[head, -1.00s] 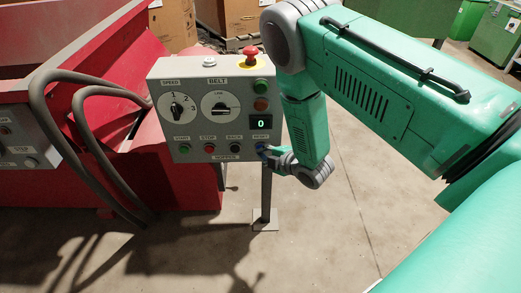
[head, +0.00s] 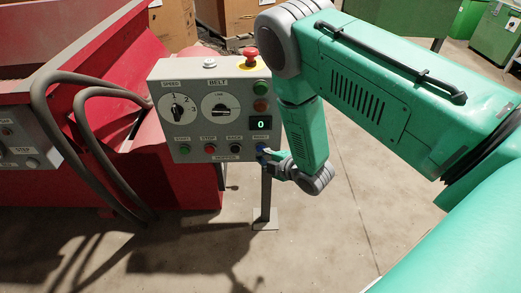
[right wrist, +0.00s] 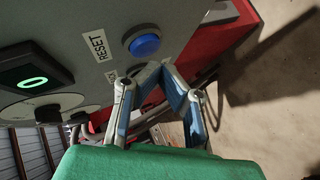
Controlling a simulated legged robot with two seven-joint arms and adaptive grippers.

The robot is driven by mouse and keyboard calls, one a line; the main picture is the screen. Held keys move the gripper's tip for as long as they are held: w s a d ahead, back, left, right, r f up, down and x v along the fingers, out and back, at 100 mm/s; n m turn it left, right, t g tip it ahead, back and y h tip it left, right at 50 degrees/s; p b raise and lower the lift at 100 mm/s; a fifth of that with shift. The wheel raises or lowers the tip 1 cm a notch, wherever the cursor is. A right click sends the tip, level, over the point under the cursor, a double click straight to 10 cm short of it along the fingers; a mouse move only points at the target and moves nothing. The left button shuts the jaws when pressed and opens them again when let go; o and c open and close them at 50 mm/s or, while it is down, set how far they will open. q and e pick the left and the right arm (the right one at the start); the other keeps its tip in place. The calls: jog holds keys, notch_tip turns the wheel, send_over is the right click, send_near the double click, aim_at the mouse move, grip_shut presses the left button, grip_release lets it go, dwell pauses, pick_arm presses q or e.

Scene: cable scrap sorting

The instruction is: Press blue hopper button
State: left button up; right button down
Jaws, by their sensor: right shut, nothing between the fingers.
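The blue button (right wrist: 145,45) is round, in a pale ring beside a RESET label, in the right wrist view. In the head view it is the rightmost of the bottom row on the grey control box (head: 193,104), largely hidden by my right gripper (head: 268,154). In the right wrist view, the right gripper (right wrist: 159,67) is shut and empty. Its joined fingertips are close beside the blue button's ring in the picture. I cannot tell whether they touch the panel. My left gripper is not in view.
Green, red and black buttons sit left of the blue one. A red emergency stop (head: 251,55) tops the box, above dials and a display reading 0 (head: 261,123). Thick grey hoses (head: 78,133) and red machinery (head: 90,40) stand left. Concrete floor is open below.

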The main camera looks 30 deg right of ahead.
jog(key=shift+s+a+p, duration=0.3)
jog(key=shift+s+a, duration=0.15)
jog(key=shift+s, duration=0.25)
jog(key=shift+s+a+p, duration=0.3)
jog(key=shift+s+a, duration=0.1)
jog(key=shift+s, duration=0.35)
jog(key=shift+s+a+p, duration=0.3)
jog(key=shift+s+a, duration=0.15)
jog(key=shift+s, duration=0.25)
jog(key=s+a+r+m+g+h+p, duration=0.1)
jog(key=s+r+m+g+p, duration=0.2)
jog(key=s, duration=1.1)
jog(key=s+a+r+m+g+p, duration=0.1)
jog(key=s+r+m+g+p, duration=0.2)
jog(key=s+m+g+p, duration=0.4)
jog(key=s+m+g, duration=0.2)
jog(key=s+m, duration=0.3)
jog(key=s, duration=0.2)
jog(key=shift+a+r+h, duration=0.2)
jog(key=shift+a+h, duration=0.05)
jog(key=shift+h, duration=0.15)
